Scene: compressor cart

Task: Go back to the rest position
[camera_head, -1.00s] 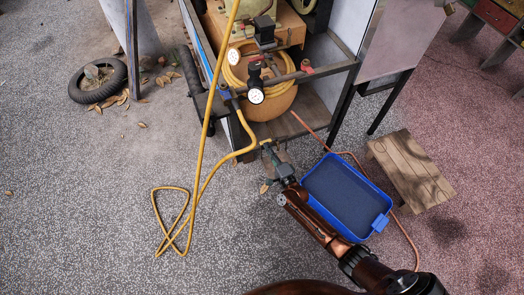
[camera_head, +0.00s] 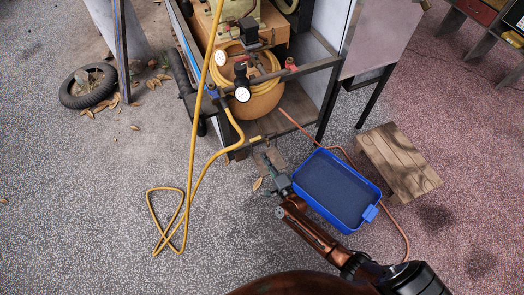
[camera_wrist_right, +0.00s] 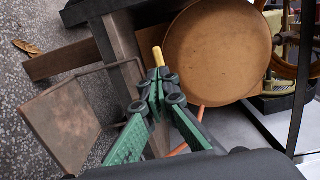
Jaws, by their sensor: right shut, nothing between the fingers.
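My right gripper (camera_head: 268,162) is shut and empty, just in front of the cart's lower front edge. In the right wrist view its green-padded fingers (camera_wrist_right: 155,85) meet at the tips. The yellow hose end (camera_head: 256,139) lies at the cart edge, a small gap beyond the fingertips. It also shows in the wrist view (camera_wrist_right: 158,56), just past the tips. The compressor cart (camera_head: 322,70) carries a round orange-brown tank (camera_head: 262,104), which fills the upper right of the wrist view (camera_wrist_right: 210,50). My left gripper is not in view.
A blue tray (camera_head: 337,190) lies right of my right forearm, close to it, with a wooden stool (camera_head: 398,162) beyond. An orange hose (camera_head: 400,232) runs around the tray. Yellow hose (camera_head: 165,245) loops on the floor at left. A tyre (camera_head: 87,86) lies far left. Floor at left is mostly clear.

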